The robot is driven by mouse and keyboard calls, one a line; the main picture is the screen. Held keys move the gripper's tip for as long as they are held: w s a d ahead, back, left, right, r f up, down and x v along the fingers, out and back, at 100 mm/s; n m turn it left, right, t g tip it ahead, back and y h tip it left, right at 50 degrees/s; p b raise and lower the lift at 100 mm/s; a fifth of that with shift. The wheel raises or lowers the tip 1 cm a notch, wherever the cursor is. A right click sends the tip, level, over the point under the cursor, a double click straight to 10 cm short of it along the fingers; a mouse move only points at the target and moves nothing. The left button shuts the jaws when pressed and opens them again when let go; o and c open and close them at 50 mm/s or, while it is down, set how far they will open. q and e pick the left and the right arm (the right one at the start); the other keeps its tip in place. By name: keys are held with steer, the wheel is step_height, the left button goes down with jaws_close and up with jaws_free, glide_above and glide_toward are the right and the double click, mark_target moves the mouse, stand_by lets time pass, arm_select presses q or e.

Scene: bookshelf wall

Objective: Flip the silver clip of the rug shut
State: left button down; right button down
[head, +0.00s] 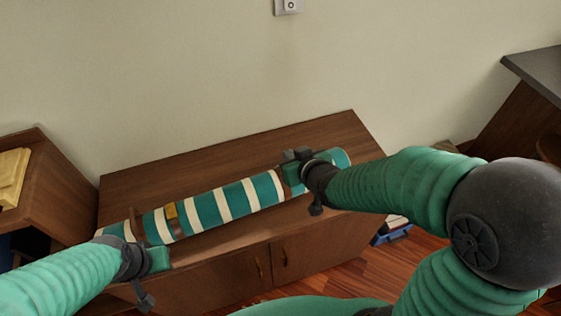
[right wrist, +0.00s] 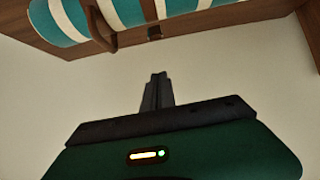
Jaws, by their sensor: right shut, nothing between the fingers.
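The rolled rug (head: 236,200), striped teal and cream, lies along the top of a brown cabinet. A gold-coloured clip (head: 171,211) sits on a brown strap around its left part. I cannot make out a silver clip; the rug's right part is partly covered by my right gripper (head: 297,156). That gripper is shut and empty at the rug's right part. In the right wrist view its closed fingers (right wrist: 157,92) point toward the rug (right wrist: 140,12), apart from it in the picture. My left gripper (head: 158,258) is by the rug's left end, its fingertips not clear.
The cabinet (head: 325,133) has a bare top strip behind the rug and doors in front. A brown curved piece (right wrist: 100,25) and a small dark piece (right wrist: 154,33) show by the rug. Another wooden unit (head: 60,195) stands left; a dark-topped desk (head: 535,70) stands right.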

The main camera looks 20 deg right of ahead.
steer(key=b+x, duration=0.1)
steer(key=x, duration=0.9)
steer(key=shift+a+f, duration=0.15)
steer(key=shift+f, duration=0.1)
steer(key=s, duration=0.1)
steer(key=s+f, duration=0.1)
steer(key=s, duration=0.1)
steer(key=shift+d+f, duration=0.3)
steer(key=shift+f, duration=0.1)
steer(key=shift+s, duration=0.25)
steer(key=shift+f, duration=0.1)
steer(key=shift+w, duration=0.15)
